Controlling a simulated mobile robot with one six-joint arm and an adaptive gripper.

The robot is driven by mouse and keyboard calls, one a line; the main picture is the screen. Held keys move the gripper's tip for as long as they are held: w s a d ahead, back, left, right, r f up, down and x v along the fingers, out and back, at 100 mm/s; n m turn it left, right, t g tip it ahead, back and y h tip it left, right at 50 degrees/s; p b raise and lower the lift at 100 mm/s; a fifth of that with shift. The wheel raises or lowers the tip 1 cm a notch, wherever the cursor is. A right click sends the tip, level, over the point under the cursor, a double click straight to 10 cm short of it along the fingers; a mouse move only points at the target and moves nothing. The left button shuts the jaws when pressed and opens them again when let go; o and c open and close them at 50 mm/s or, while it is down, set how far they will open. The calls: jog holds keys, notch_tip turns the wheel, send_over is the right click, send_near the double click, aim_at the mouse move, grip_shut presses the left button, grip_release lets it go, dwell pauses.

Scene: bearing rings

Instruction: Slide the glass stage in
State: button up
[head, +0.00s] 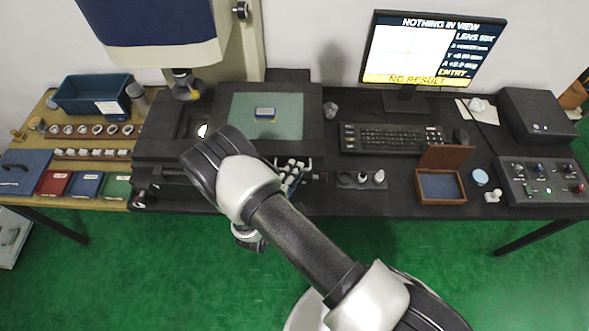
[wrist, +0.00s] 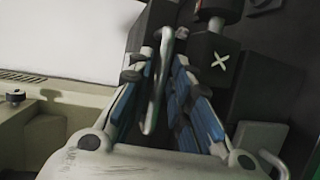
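The glass stage (head: 286,103) is a green-tinted plate on the dark bed of the measuring machine, right of the lens column. My gripper (head: 291,172) is at the front face of the machine, below the stage. In the wrist view my gripper (wrist: 158,72) has its blue-padded fingers apart, with a grey metal handle (wrist: 158,85) between them. A gap shows on the left side of the handle; contact on the right is unclear. My arm hides part of the machine's front.
The lens (head: 184,85) hangs over the bed, left of the stage. A keyboard (head: 392,138), an open wooden box (head: 441,187) and a control box (head: 543,180) stand to the right. Trays and rings fill the left bench. The monitor (head: 432,50) reads "NOTHING IN VIEW".

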jog(key=shift+w+d+f, duration=0.1)
jog(key=shift+w+d, duration=0.1)
jog(key=shift+w, duration=0.2)
grip_shut()
dwell(0.4)
